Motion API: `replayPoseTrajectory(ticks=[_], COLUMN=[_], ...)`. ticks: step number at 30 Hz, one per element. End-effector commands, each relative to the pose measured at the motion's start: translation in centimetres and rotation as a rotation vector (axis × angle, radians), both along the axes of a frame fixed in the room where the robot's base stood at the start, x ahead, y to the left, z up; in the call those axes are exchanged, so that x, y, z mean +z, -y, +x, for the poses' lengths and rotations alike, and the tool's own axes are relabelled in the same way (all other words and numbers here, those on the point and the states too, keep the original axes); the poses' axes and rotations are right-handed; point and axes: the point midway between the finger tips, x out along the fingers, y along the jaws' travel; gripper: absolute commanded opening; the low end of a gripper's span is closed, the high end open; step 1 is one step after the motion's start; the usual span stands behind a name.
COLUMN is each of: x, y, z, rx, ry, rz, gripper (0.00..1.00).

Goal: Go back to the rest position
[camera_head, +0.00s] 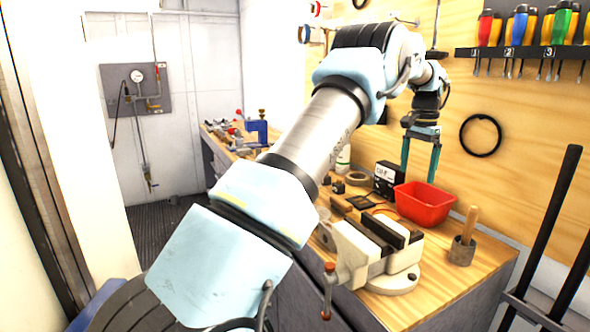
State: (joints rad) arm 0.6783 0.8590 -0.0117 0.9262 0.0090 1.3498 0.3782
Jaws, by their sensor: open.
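My arm reaches from the lower left up across the picture and bends down at the upper right. My gripper (420,160) points downward above the workbench (440,300). Its two blue-green fingers are apart, with nothing seen between them. The fingertips are just above or behind the back left rim of a red bin (424,204); I cannot tell whether they touch it. My arm hides part of the bench and the wall behind it.
A vise (370,255) stands at the bench's front, close under my arm. A cup with a wooden-handled tool (462,248) stands right of the bin. A black box (387,178) is left of the bin. A screwdriver rack (520,52) hangs at upper right. Black bars (545,235) rise at right.

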Motion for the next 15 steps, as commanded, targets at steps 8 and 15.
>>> replayPoseTrajectory(ticks=[8, 15], x=[-0.2, -0.4], y=[-3.5, -8.9], z=[0.5, 0.5], rx=[0.074, 0.188], ry=[0.006, 0.017], rz=[-0.005, -0.015], gripper=[1.0, 1.0])
